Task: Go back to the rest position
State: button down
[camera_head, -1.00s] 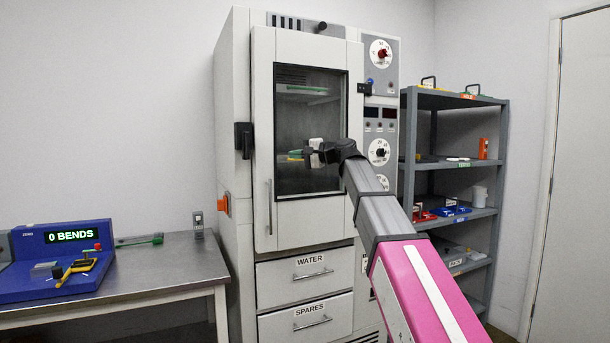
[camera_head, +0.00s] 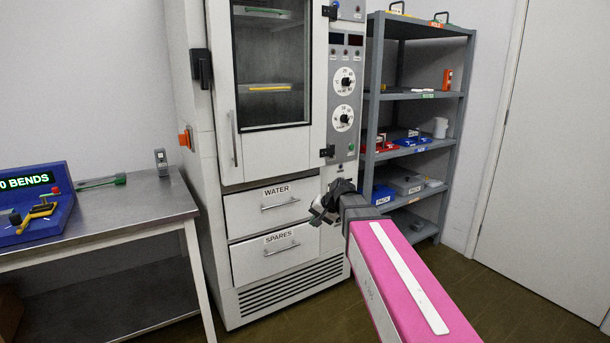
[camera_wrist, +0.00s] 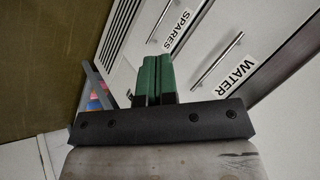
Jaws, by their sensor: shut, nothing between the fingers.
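My gripper (camera_head: 322,212) is in front of the right edge of the white cabinet, beside the WATER and SPARES drawers. In the wrist view its two green fingers (camera_wrist: 152,78) are pressed together with nothing between them. The fingers point toward the lower part of the cabinet (camera_head: 289,276), apart from it as far as I can tell. My arm reaches forward from the lower right of the head view.
The cabinet's glass door (camera_head: 223,165) is shut, and so are the WATER drawer (camera_head: 245,211) and SPARES drawer (camera_head: 250,262). A grey shelf unit (camera_head: 373,100) stands at right. A steel table (camera_head: 125,215) with a blue tester (camera_head: 40,222) stands at left. Floor is clear at right.

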jog(key=s+d+f+n+g+h, duration=0.1)
jog(key=s+d+f+h, duration=0.2)
jog(key=s+d+f, duration=0.4)
jog(key=s+d+f+n+g+h, duration=0.1)
jog(key=s+d+f+g+h, duration=0.1)
jog(key=s+d+f, duration=0.6)
notch_tip(320, 180, down, 6)
jog(key=s+h, duration=0.1)
jog(key=s, duration=0.1)
jog(key=shift+s+d+r+g, duration=0.15)
jog(key=shift+s+d+g, duration=0.1)
jog(key=shift+s+g, duration=0.1)
